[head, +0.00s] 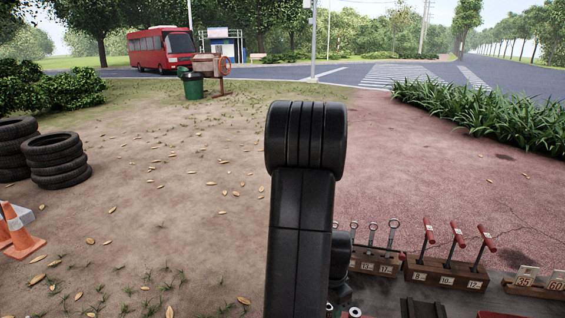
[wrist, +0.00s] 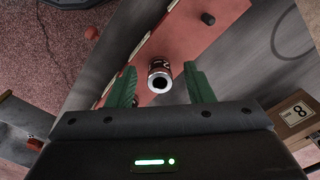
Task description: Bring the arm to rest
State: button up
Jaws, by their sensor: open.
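My gripper (wrist: 162,90) shows in the wrist view with its two green fingers spread apart. A small silver and red socket-like cylinder (wrist: 160,72) with a dark hole in its end appears between the fingers, with gaps on both sides. It seems to stand on a red strip (wrist: 178,35); I cannot tell how far it is below the fingertips. In the head view my arm rises through the middle of the picture, and my gripper is hidden there.
Wooden racks hold open-end wrenches (head: 374,262) and red-handled T-tools (head: 447,272) on a dark bench at lower right. Number tags (head: 526,276) stand at the right edge. A block marked 8 (wrist: 294,116) is at the wrist view's right. Tyres (head: 56,160) and a cone (head: 20,232) are left.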

jog(key=shift+r+p, duration=0.1)
jog(key=shift+p, duration=0.2)
dwell(0.4)
jog(key=shift+f+b, duration=0.35)
notch_tip(320, 180, up, 14)
jog(key=f+p, duration=0.1)
jog(key=p, duration=0.1)
notch_tip(320, 180, down, 13)
jog(key=shift+f+b, duration=0.15)
jog(key=shift+b, duration=0.85)
notch_tip(320, 180, up, 4)
jog(key=p, duration=0.3)
notch_tip(320, 180, up, 5)
jog(key=p, duration=0.5)
jog(key=shift+r, duration=0.2)
